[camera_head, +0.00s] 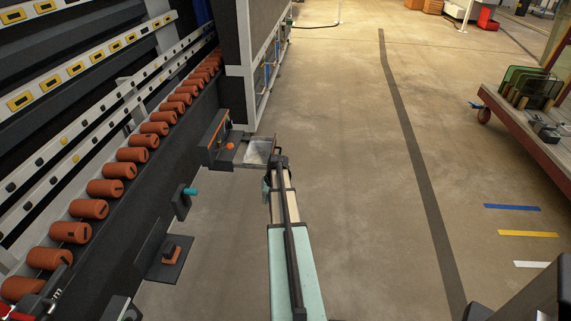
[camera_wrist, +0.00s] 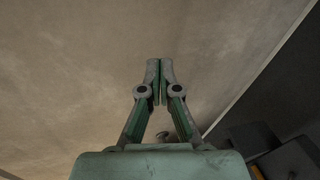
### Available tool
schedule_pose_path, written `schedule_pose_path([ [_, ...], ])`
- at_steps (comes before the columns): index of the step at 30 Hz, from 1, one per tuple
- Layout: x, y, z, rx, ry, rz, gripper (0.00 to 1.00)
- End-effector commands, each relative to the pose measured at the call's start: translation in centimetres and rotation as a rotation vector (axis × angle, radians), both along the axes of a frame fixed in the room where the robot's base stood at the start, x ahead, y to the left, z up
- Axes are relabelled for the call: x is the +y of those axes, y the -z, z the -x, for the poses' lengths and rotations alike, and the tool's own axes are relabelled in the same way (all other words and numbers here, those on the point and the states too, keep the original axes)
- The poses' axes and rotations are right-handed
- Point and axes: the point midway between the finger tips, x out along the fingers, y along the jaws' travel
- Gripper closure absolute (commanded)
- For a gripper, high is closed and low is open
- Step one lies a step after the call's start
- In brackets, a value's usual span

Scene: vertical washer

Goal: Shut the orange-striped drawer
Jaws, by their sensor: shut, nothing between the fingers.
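What looks like the orange-striped drawer (camera_head: 258,151) stands out to the right from the machine's side in the head view. It has a pale grey tray, and a dark mount with an orange strip and an orange knob is at its left. My gripper (camera_head: 277,160) is at the tray's right end, seen from above and partly hidden by my arm. I cannot tell whether it touches the tray. In the wrist view my gripper (camera_wrist: 160,76) has its fingertips together with nothing between them, over bare floor. The drawer is not clearly visible there.
The washer's row of orange rollers (camera_head: 131,155) runs along the left. A dark bracket with an orange block (camera_head: 171,250) and a teal knob (camera_head: 190,191) stick out nearer me. A cart with glass panes (camera_head: 528,87) stands at the right. The floor (camera_head: 345,150) between is clear.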

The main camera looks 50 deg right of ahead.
Motion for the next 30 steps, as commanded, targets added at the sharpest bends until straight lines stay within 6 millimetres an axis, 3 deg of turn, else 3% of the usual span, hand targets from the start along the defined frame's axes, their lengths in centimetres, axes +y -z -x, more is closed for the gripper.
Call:
schedule_pose_path([
  [1,-5.3,-0.1,-0.9,-0.043,0.037,0.020,1.00],
  [6,-17.7,-5.8,-1.2,-0.174,0.117,0.073,1.00],
  [9,-23.0,-9.0,-0.9,-0.236,0.140,0.099,1.00],
  [12,-26.3,-11.7,-0.9,-0.283,0.148,0.116,1.00],
  [15,-28.0,-13.3,-1.3,-0.316,0.140,0.125,1.00],
  [19,-28.3,-13.6,-1.7,-0.330,0.132,0.126,1.00],
  [26,-28.4,-11.6,-2.9,-0.328,0.132,0.125,1.00],
  [30,-28.6,-9.5,-4.1,-0.328,0.132,0.125,1.00],
])
